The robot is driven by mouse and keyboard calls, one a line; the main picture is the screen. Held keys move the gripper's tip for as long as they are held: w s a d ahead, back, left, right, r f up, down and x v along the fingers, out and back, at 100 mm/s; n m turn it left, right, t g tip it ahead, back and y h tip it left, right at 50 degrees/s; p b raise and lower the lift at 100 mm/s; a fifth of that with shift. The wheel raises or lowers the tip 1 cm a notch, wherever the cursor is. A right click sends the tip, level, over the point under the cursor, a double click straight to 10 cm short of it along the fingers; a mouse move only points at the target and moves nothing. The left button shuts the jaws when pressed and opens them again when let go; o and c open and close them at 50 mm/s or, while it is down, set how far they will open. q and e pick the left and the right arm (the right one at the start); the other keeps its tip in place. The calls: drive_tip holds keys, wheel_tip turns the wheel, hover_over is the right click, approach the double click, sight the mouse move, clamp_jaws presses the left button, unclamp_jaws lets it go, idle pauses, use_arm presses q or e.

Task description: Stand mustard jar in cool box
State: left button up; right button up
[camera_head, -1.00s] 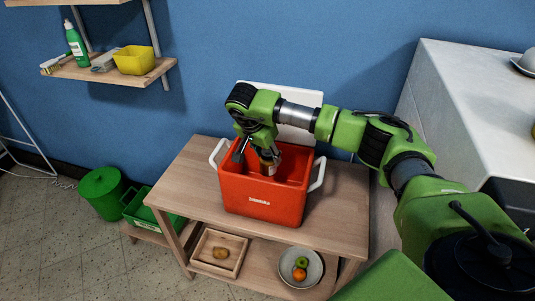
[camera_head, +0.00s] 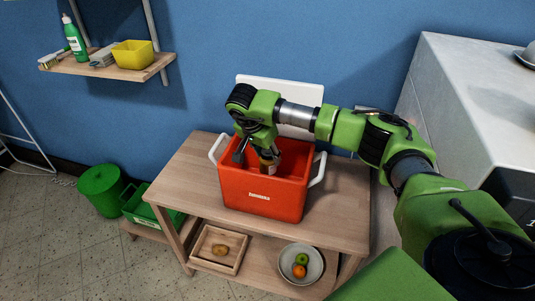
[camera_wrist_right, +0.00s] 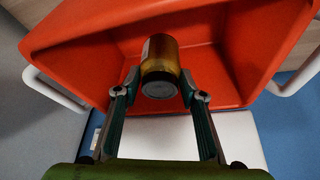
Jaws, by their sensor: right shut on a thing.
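The cool box (camera_head: 262,195) is a red-orange open box with white handles, standing on a wooden table. Its white lid (camera_head: 300,95) stands open behind it. My right gripper (camera_head: 259,156) reaches down into the box opening from above. It is shut on the mustard jar (camera_head: 268,163), a yellow-brown jar with a pale label. In the right wrist view the jar (camera_wrist_right: 160,60) sits between the fingertips of the gripper (camera_wrist_right: 160,88), inside the box walls. Whether the jar touches the box floor cannot be told. My left gripper is not in view.
The wooden table (camera_head: 190,180) has bare top beside the box. Its lower shelf holds a wooden tray (camera_head: 236,263) and a grey bowl with fruit (camera_head: 313,265). A white counter (camera_head: 470,110) is at the right. A wall shelf (camera_head: 145,72) is at upper left.

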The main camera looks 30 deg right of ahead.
sight(268, 172)
drive_tip(key=shift+f+b, duration=0.65)
drive_tip(key=shift+f, duration=0.3)
drive_tip(key=shift+f+b, duration=0.65)
drive_tip(key=shift+f, duration=0.35)
drive_tip(key=shift+f+b, duration=0.65)
drive_tip(key=shift+f, duration=0.35)
drive_tip(key=shift+f, duration=0.15)
drive_tip(key=shift+f+b, duration=0.7)
drive_tip(key=shift+f, duration=0.15)
drive_tip(key=shift+f, duration=0.15)
